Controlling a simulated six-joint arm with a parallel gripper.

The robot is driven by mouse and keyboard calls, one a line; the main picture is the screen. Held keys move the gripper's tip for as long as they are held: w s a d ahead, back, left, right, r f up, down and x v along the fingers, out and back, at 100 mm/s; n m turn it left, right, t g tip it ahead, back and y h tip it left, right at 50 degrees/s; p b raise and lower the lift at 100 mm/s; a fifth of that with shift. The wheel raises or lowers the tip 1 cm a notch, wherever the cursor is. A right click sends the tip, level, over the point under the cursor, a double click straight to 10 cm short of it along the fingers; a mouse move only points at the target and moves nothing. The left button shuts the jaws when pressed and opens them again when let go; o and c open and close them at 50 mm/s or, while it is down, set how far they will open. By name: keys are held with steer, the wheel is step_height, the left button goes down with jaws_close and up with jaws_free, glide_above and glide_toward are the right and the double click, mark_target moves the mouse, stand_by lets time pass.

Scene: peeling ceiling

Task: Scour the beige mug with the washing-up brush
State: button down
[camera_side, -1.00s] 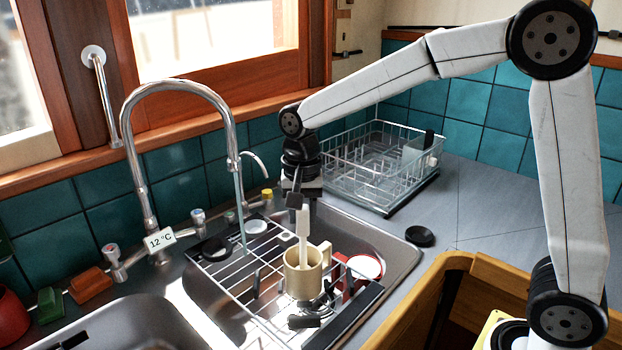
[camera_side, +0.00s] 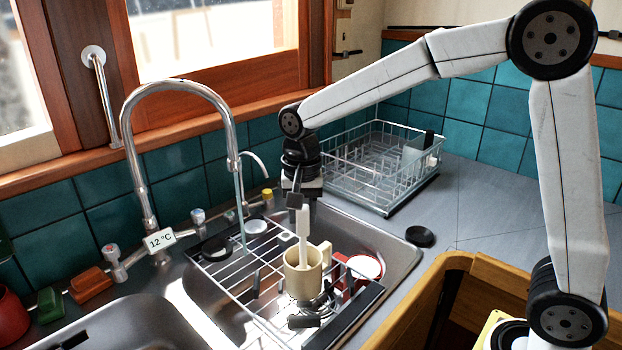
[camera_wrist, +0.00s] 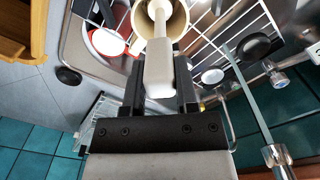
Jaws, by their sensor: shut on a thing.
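The beige mug (camera_side: 304,275) stands on the wire rack over the right sink basin, its handle to the right. The white washing-up brush (camera_side: 303,230) is upright, its lower end inside the mug; its head is hidden by the mug wall. My gripper (camera_side: 298,197) is above the mug, shut on the brush handle. In the wrist view my gripper (camera_wrist: 160,95) holds the brush handle (camera_wrist: 159,72) between its dark fingers, and the brush runs into the mug (camera_wrist: 177,18).
Water runs from the tap (camera_side: 233,160) left of the mug. A red-and-white item (camera_side: 365,267) lies right of the mug. A wire dish rack (camera_side: 380,165) stands behind on the counter. A dark round lid (camera_side: 420,236) lies on the counter.

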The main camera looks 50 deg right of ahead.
steer(key=shift+f, duration=0.65)
stand_by(0.5)
steer(key=shift+d+n, duration=0.1)
steer(key=shift+n, duration=0.2)
steer(key=shift+d+n, duration=0.25)
steer(key=shift+n, duration=0.6)
steer(key=shift+d+n, duration=0.25)
steer(key=shift+n, duration=0.6)
steer(key=shift+w+a+m, duration=0.1)
steer(key=shift+w+m, duration=0.1)
steer(key=shift+m, duration=0.8)
steer(key=shift+w+a+m, duration=0.1)
steer(key=shift+w+m, duration=0.1)
steer(key=shift+m, duration=0.8)
steer(key=shift+w+a+n, duration=0.1)
steer(key=shift+a+n, duration=0.1)
steer(key=shift+n, duration=0.8)
steer(key=shift+w+a+n, duration=0.1)
steer(key=shift+a+n, duration=0.1)
steer(key=shift+n, duration=0.8)
steer(key=shift+s+a+m, duration=0.1)
steer(key=shift+a+m, duration=0.15)
steer(key=shift+m, duration=0.75)
steer(key=shift+s+a+m, duration=0.1)
steer(key=shift+a+m, duration=0.1)
steer(key=shift+m, duration=0.8)
